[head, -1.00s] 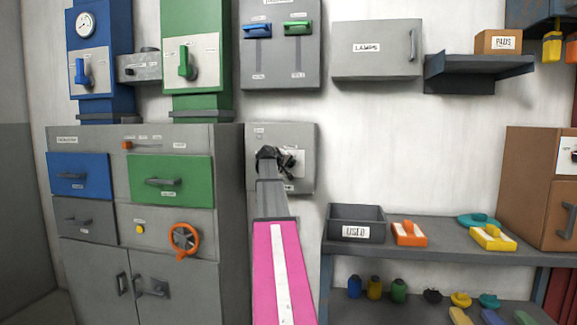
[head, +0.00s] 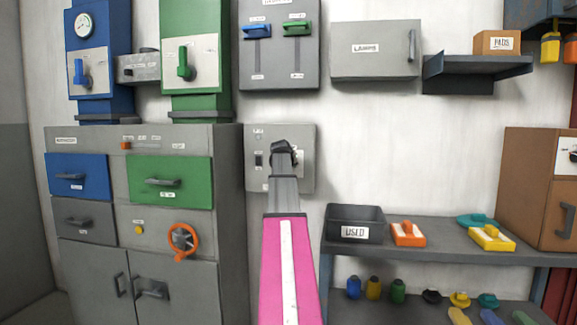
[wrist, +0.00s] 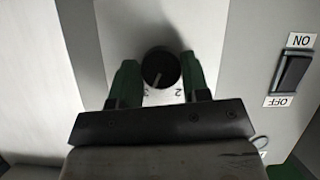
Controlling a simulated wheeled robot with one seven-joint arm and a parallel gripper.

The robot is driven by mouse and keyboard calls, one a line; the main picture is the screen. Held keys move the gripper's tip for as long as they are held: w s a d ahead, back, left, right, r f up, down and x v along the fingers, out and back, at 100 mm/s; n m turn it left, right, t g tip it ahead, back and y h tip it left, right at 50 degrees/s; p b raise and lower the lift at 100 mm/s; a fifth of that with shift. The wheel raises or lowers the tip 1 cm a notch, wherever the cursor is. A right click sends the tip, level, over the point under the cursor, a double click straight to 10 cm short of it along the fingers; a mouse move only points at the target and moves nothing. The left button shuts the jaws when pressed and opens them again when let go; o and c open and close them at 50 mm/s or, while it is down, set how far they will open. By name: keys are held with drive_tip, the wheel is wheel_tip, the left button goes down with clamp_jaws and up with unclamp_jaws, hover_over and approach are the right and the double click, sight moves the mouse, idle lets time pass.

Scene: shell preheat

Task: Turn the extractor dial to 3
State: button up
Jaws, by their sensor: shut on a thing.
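The extractor dial (wrist: 161,66) is a round dark knob with a pale pointer line, on a light plate in the wrist view. Its line points down and slightly left in that picture, toward a partly hidden mark. A digit 2 (wrist: 179,92) shows to the right of that mark. My gripper (wrist: 160,75) has its two green fingers on either side of the dial, shut on it. In the head view my gripper (head: 284,150) is at the grey wall panel (head: 304,136) and hides the dial.
An ON/OFF rocker switch (wrist: 293,72) sits beside the dial on the same panel. The grey cabinet (head: 228,200) stands to the left. The bin labelled USED (head: 355,222) is on the bench at lower right. A lamps box (head: 375,50) hangs above right.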

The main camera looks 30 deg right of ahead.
drive_tip(key=shift+f+m+y, duration=0.15)
drive_tip(key=shift+m+y, duration=0.15)
idle(0.4)
drive_tip(key=o, duration=0.9)
drive_tip(key=v, duration=1.1)
drive_tip(key=shift+f, duration=0.2)
